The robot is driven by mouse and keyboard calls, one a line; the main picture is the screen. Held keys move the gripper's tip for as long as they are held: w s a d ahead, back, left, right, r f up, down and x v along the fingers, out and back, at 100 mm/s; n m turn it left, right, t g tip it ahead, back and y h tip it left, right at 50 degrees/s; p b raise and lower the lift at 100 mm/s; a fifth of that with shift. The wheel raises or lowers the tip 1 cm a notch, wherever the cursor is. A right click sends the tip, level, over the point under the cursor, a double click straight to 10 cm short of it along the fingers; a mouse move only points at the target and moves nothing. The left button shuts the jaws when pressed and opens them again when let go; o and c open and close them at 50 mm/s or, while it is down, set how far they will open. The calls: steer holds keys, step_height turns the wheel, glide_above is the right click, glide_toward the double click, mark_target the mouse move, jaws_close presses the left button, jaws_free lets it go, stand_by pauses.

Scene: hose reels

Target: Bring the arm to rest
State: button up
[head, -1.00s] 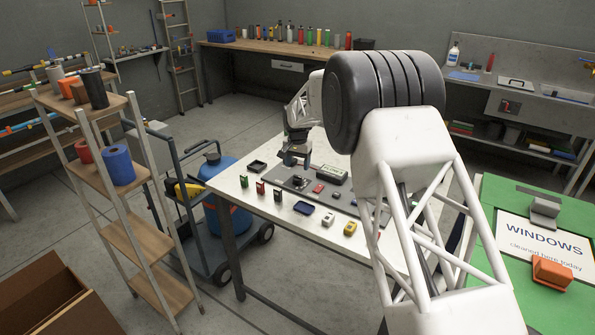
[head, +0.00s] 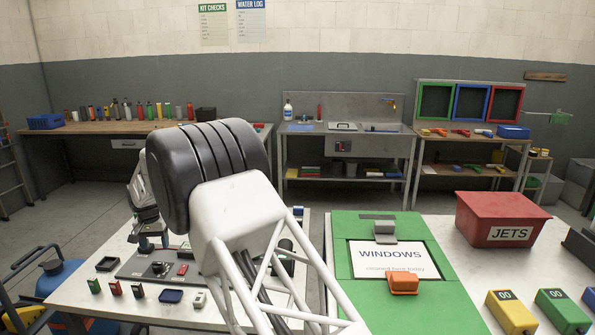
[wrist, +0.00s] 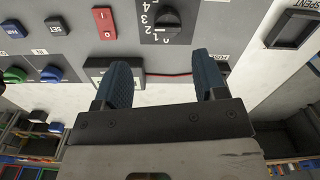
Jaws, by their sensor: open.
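My gripper (head: 152,243) is above the far side of a grey control panel (head: 130,270) on the white table. In the wrist view its two blue-padded fingers (wrist: 163,78) stand apart with nothing between them, so it is open. The fingers appear over the panel edge near the fuse box. My white arm with its black ribbed joint hides part of the table in the head view.
Small blocks (head: 115,288) and a navy tray (head: 171,296) line the table front. Right are a green WINDOWS board (head: 345,262), a red JETS bin (head: 500,222) and yellow (head: 510,312) and green (head: 562,312) blocks. A blue tank (head: 58,280) stands left.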

steer(key=s+d+r, duration=0.1)
steer(key=d+r, duration=0.6)
steer(key=d, duration=0.5)
steer(key=d+r, duration=0.8)
steer(key=d, duration=0.3)
steer(key=s+d+r, duration=0.3)
steer(key=d, duration=0.4)
steer(key=s+d+r+m+t, duration=0.1)
steer(key=s+d+r, duration=0.25)
steer(key=d, duration=0.45)
steer(key=s+d+r, duration=0.2)
steer(key=s+d, duration=0.2)
steer(key=d, duration=0.3)
steer(key=s+d+r, duration=0.2)
steer(key=s+d, duration=0.6)
steer(key=d, duration=0.2)
steer(key=s+d+f, duration=0.2)
steer(key=s+d, duration=0.3)
steer(key=s, duration=0.4)
steer(key=s+d+f+m+t, duration=0.1)
steer(key=s+d+f, duration=0.1)
steer(key=s+d, duration=0.4)
steer(key=s+d+f, duration=0.2)
steer(key=s+d, duration=0.4)
steer(key=s, duration=0.7)
steer(key=shift+f+t, duration=0.25)
steer(key=shift+t, duration=0.05)
steer(key=shift+s, duration=0.1)
